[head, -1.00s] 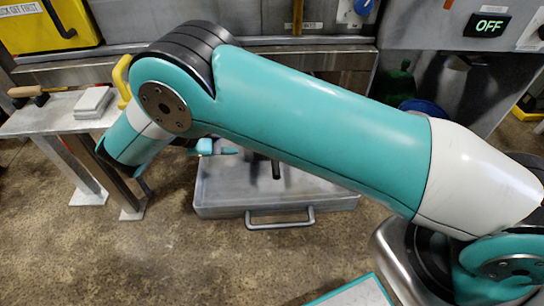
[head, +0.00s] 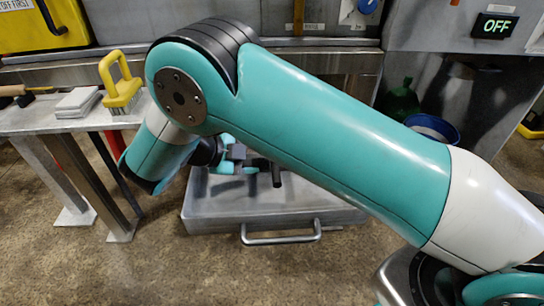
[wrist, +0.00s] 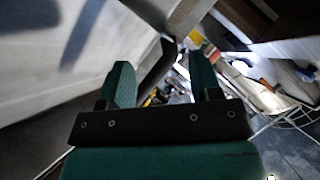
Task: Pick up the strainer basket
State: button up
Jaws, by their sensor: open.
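A grey metal tray (head: 330,213) with a front bar handle sits low in the middle of the head view, partly hidden by my arm. A dark upright post (head: 276,174) stands at it; I cannot tell whether this belongs to the strainer basket, which I cannot clearly make out. My gripper (head: 240,157) is over the tray, left of the post, partly hidden. In the wrist view, my gripper (wrist: 161,72) has its two teal fingers apart, with a dark bar (wrist: 157,72) seen between them. I cannot tell whether it touches them.
A green bottle (head: 402,103) and blue-rimmed bucket (head: 433,126) stand at back right. The compactor display (head: 495,26) reads OFF. Floor in front of the tray is clear.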

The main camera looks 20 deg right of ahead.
jog(key=x, duration=0.2)
jog(key=b+x, duration=0.1)
jog(key=x, duration=0.2)
jog(key=shift+d+r, duration=0.25)
jog(key=shift+r, duration=0.05)
grip_shut()
